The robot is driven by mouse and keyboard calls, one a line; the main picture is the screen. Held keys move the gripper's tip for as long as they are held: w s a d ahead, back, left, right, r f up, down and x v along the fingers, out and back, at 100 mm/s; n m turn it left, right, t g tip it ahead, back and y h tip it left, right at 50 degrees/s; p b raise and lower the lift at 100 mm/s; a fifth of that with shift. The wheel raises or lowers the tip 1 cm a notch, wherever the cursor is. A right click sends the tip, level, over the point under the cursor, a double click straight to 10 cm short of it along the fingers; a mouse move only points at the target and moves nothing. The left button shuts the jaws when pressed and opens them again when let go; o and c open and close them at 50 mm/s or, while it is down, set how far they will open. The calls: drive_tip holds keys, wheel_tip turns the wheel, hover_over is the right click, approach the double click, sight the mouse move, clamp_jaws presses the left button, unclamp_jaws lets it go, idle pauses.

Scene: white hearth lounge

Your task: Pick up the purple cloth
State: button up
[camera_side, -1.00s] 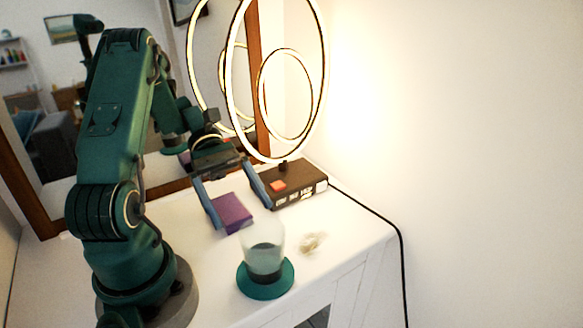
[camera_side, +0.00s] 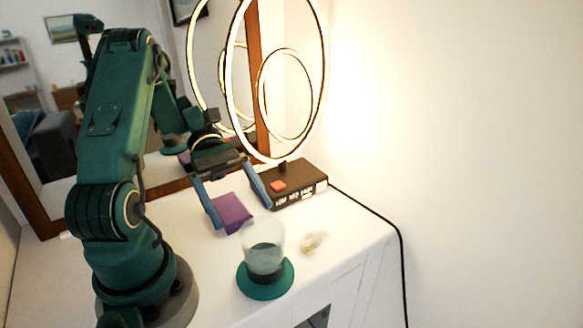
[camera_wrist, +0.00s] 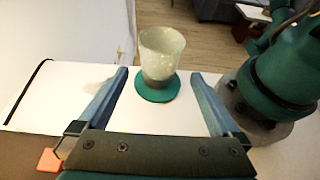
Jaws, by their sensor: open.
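The purple cloth (camera_side: 233,211) is a small, squarish purple piece on the white tabletop in the side view. My gripper (camera_side: 242,217) points down over it with its two blue fingers wide apart and nothing between them in the wrist view (camera_wrist: 160,74). In the side view the left finger overlaps the cloth's left edge and the right finger stands to its right. I cannot tell whether the fingers touch it. The cloth does not show in the wrist view.
A frosted glass (camera_side: 263,246) stands on a teal coaster (camera_side: 265,288) in front of the cloth. A dark box (camera_side: 305,186) with a red-orange patch is close to the right finger. A small pale item (camera_side: 312,243) lies right of the glass. A ring lamp (camera_side: 324,75) and mirror stand behind.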

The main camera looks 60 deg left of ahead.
wheel_tip(320, 180, up, 10)
drive_tip(key=y, duration=1.5)
hover_over(231, 206)
drive_tip(key=f, duration=0.7)
drive_tip(key=d+f, duration=0.1)
drive_tip(key=f, duration=0.3)
drive_tip(key=shift+s+f, duration=0.1)
drive_tip(key=shift+f, duration=0.05)
drive_tip(key=shift+a+f, duration=0.2)
drive_tip(key=shift+f, duration=1.25)
drive_tip(key=shift+a+f, duration=0.2)
drive_tip(key=shift+f, duration=1.2)
drive_tip(key=c, duration=1.2)
drive_tip(key=shift+c, duration=0.2)
